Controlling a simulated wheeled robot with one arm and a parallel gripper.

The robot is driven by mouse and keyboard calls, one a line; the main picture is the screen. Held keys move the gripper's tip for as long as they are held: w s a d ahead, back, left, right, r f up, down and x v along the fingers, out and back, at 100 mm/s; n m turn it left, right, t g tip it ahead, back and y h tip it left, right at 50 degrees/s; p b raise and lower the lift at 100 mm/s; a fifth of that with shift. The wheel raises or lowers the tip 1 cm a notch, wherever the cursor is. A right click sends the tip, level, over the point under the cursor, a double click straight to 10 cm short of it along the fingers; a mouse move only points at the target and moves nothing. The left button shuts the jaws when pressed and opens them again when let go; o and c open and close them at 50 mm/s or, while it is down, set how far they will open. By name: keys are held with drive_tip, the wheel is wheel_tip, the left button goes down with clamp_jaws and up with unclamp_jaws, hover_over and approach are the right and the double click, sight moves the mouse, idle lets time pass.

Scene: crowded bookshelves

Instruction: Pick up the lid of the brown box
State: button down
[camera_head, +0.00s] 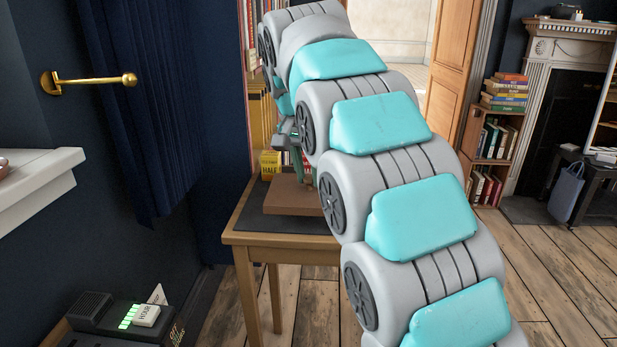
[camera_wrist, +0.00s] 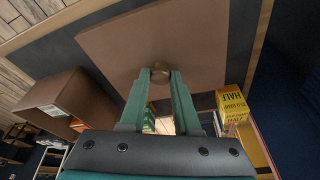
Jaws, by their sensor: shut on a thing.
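The brown square lid (camera_wrist: 150,35) fills the upper middle of the wrist view, with a small round brass-coloured knob (camera_wrist: 160,71) on it. My gripper (camera_wrist: 160,76) has its two green fingers closed on this knob, one on each side. In the head view the brown slab (camera_head: 288,196) shows over the dark mat on the small wooden table, partly hidden by my arm.
A brown open-sided case (camera_wrist: 65,105) is at the wrist view's left. The wooden table (camera_head: 280,241) has bare mat in front. A dark curtain hangs left.

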drive_tip(key=s+r+b, duration=0.1)
drive_tip(key=s+b, duration=0.1)
drive_tip(key=s, duration=1.3)
drive_tip(key=shift+s+a+r, duration=0.2)
